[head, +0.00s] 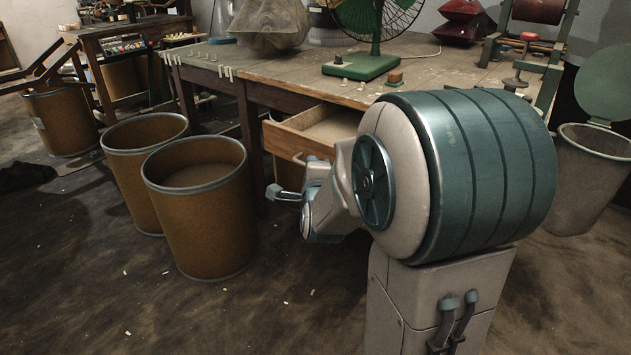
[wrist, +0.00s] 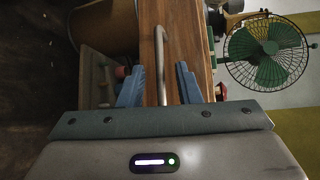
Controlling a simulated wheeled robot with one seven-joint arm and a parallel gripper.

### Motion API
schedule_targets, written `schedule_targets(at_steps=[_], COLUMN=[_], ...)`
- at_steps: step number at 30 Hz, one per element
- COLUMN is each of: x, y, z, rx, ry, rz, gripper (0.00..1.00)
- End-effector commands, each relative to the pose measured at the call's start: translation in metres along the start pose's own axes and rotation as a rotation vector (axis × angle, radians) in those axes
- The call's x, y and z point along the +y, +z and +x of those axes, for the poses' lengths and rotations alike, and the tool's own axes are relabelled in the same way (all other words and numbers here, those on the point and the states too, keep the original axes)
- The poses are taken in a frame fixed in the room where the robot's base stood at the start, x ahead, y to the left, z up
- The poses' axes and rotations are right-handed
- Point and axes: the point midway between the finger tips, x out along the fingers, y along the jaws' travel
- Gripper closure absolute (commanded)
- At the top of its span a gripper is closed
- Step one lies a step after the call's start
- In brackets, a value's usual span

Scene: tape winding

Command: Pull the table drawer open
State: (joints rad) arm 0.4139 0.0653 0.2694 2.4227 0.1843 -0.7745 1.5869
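The table drawer (head: 300,140) stands partly out from under the wooden worktable (head: 215,68), so its inside shows. In the wrist view the drawer's wooden front (wrist: 182,38) is close ahead, with its pale bar handle (wrist: 161,50) running along it. My gripper (wrist: 160,85) is open, its two blue fingers apart on either side of the handle. Gaps show between the handle and both fingers. In the head view my gripper (head: 293,179) is just in front of the drawer, and my arm hides the drawer's right part.
Two brown drums (head: 202,215) (head: 142,160) stand left of my gripper, the nearer one close to it. A green fan (head: 375,35) and small pieces are on the tabletop. A grey bin (head: 590,180) stands at right. The floor in front is mostly clear.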

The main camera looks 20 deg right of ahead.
Motion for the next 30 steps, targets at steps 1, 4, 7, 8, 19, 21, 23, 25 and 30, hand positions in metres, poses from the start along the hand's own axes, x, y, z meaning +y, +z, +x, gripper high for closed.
schedule_targets(at_steps=[1,4,7,8,19,21,23,25,30], x=[-0.004,-0.004,0.002,0.004,0.002,0.002,0.002,0.001,0.0], y=[0.001,0.001,-0.001,-0.001,-0.001,-0.001,-0.001,-0.001,-0.001], z=[-0.012,-0.035,-0.051,-0.051,-0.076,-0.081,-0.085,-0.089,-0.094], rx=[0.0,-0.001,0.0,0.0,0.001,0.001,0.002,0.002,0.003], ry=[0.0,-0.001,-0.004,-0.006,-0.005,-0.004,-0.004,-0.003,-0.001], rz=[-0.002,-0.001,-0.001,-0.001,0.0,0.0,0.0,0.0,0.001], gripper=[0.7,0.7,0.7,0.7,0.7,0.7,0.7,0.7,0.7])
